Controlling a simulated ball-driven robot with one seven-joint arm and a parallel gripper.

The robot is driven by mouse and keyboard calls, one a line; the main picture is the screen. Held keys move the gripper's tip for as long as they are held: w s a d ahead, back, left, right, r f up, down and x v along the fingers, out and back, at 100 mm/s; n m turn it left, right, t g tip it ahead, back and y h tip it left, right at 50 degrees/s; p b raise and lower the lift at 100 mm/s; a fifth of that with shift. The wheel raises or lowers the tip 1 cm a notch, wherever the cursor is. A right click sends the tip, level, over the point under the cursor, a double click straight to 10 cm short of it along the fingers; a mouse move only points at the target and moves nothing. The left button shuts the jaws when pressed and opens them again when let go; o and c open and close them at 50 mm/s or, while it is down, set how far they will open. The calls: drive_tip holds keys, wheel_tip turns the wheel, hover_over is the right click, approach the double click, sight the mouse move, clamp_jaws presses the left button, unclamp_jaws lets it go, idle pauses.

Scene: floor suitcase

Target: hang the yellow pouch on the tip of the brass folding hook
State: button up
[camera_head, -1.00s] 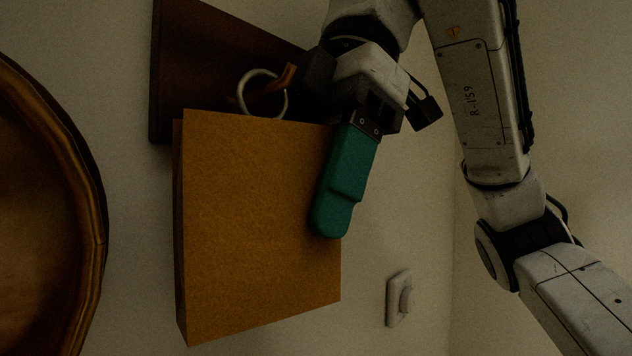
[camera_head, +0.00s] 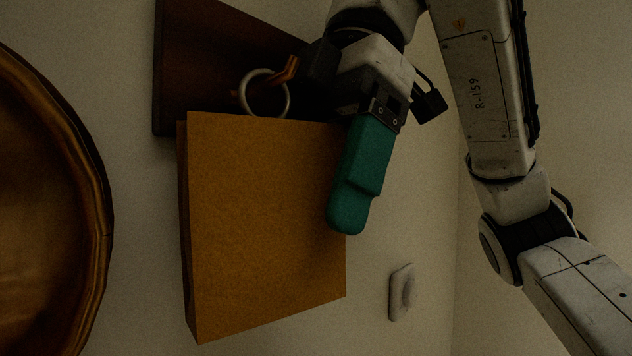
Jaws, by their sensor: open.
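The yellow pouch (camera_head: 255,220) is a box-like bag with a metal ring (camera_head: 284,101) at its top edge. The ring is around the brass hook (camera_head: 284,74), which sticks out from a dark wooden board (camera_head: 185,60). The pouch hangs below the hook, slightly tilted in the picture. My gripper (camera_head: 350,215) has a teal finger in front of the pouch's right edge. The jaws are open. The other finger is hidden, and I cannot tell whether the visible finger touches the pouch.
A large round brown framed thing (camera_head: 92,200) is on the wall at the left. A white wall switch (camera_head: 401,292) is at the lower right. Bare wall lies between the pouch and the switch.

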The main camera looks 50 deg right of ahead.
drive_tip(key=v, duration=1)
drive_tip(key=shift+r, duration=0.4)
drive_tip(key=shift+d+f, duration=0.1)
drive_tip(key=shift+d, duration=0.15)
